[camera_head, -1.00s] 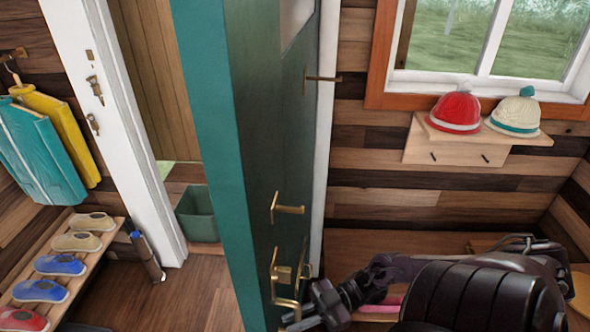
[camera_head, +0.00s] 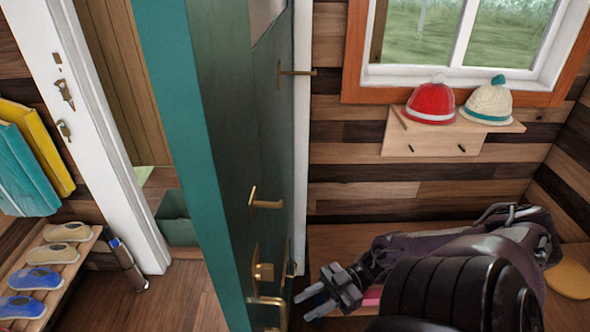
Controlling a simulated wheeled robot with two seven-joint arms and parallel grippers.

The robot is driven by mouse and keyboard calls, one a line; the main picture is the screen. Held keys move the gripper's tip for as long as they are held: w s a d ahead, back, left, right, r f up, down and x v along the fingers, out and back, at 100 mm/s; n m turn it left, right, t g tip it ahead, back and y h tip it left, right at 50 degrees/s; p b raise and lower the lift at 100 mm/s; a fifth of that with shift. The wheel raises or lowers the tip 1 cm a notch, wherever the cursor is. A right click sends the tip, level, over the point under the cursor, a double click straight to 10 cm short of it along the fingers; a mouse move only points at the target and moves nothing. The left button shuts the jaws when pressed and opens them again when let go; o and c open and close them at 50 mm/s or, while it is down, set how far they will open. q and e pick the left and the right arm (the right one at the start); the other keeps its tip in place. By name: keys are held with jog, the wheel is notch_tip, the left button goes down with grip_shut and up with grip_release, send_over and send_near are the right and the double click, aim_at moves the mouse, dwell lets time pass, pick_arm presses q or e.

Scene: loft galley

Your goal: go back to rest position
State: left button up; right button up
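My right gripper (camera_head: 312,299) is at the lower middle, to the right of the open teal door (camera_head: 225,180). Its two fingers point left and stand a little apart, with nothing seen between them. The fingertips are close to the brass door handle (camera_head: 266,302) but look apart from it. My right arm reaches in from the lower right. My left gripper is not in view.
A wooden bench (camera_head: 345,240) lies under and behind my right arm. A wall shelf (camera_head: 430,137) holds a red hat (camera_head: 431,104) and a cream hat (camera_head: 487,104). A shoe rack (camera_head: 75,262) and a dark cylinder (camera_head: 126,264) stand at the left. A green bin (camera_head: 178,222) sits beyond the doorway.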

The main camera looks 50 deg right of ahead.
jog(key=shift+s+d, duration=0.2)
jog(key=shift+d, duration=0.25)
jog(key=s+d+f+m+t+h+b, duration=0.2)
jog(key=f+m+h, duration=0.75)
jog(key=f, duration=1.95)
jog(key=s+a+f+m+g+h, duration=0.1)
jog(key=s+a+f+g+h, duration=0.6)
jog(key=s+a+f, duration=0.6)
notch_tip(320, 180, down, 4)
jog(key=shift+s+a+f+m+g, duration=0.1)
jog(key=shift+s+a+m+g, duration=0.3)
jog(key=shift+s, duration=0.8)
